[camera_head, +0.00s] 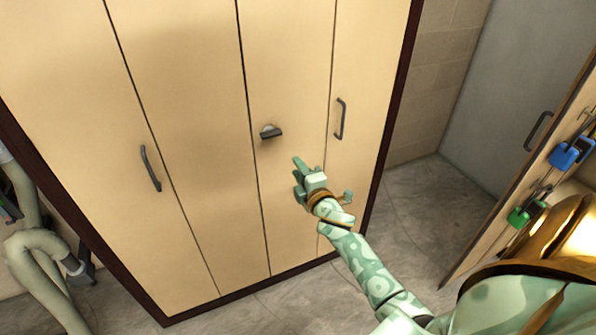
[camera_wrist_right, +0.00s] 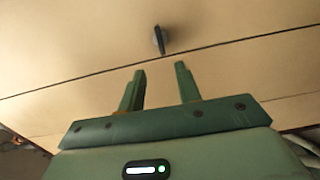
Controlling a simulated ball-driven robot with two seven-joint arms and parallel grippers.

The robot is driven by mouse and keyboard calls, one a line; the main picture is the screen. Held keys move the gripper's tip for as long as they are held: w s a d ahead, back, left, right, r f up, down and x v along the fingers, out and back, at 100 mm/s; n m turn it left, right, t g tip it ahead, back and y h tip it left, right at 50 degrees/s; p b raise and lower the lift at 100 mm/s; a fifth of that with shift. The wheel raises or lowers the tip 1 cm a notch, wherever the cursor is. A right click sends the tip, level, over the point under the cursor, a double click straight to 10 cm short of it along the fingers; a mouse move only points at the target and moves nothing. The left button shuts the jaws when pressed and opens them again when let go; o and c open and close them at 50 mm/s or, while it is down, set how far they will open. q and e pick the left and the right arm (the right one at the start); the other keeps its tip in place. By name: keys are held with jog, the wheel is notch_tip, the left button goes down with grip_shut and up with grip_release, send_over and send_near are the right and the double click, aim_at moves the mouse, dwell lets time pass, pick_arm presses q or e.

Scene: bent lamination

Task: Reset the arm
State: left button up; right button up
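My right gripper (camera_head: 298,180) reaches up from the lower right in the head view, in front of the wooden cabinet (camera_head: 190,110). It is apart from the dark knob-like handle (camera_head: 271,133) and sits below and right of it. In the right wrist view my right gripper (camera_wrist_right: 159,72) has its two green fingers spread, with nothing between them. The handle (camera_wrist_right: 159,39) shows beyond the fingertips, just above a dark door seam. My left gripper is not in view.
The cabinet doors look shut, with bar handles at left (camera_head: 150,168) and right (camera_head: 340,118). An open wooden door (camera_head: 480,255) at right carries a blue padlock (camera_head: 571,153) and a green padlock (camera_head: 519,216).

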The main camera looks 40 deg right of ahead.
jog(key=s+a+f+m+g+y, duration=0.1)
jog(key=s+a+f+m+g, duration=0.15)
jog(key=s+f, duration=0.6)
jog(key=s+a+f+m+g+y, duration=0.1)
jog(key=s+a+f+m+g, duration=0.2)
jog(key=f, duration=1)
jog(key=s+a+f+m+g, duration=0.2)
jog(key=s+f+m+g, duration=0.25)
jog(key=f, duration=0.65)
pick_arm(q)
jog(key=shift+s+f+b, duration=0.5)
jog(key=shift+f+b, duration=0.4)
pick_arm(e)
jog(key=s+a+f+g, duration=0.2)
jog(key=s+f, duration=0.2)
jog(key=s, duration=0.8)
jog(key=s+a+f+m+g+y, duration=0.1)
jog(key=s+f, duration=0.4)
jog(key=s, duration=0.7)
jog(key=s+a+f+g, duration=0.2)
jog(key=s+f+g, duration=0.1)
jog(key=s, duration=0.9)
jog(key=shift+a+f+m+g+y, duration=0.3)
jog(key=shift+f+g+y, duration=0.1)
jog(key=shift+f, duration=0.3)
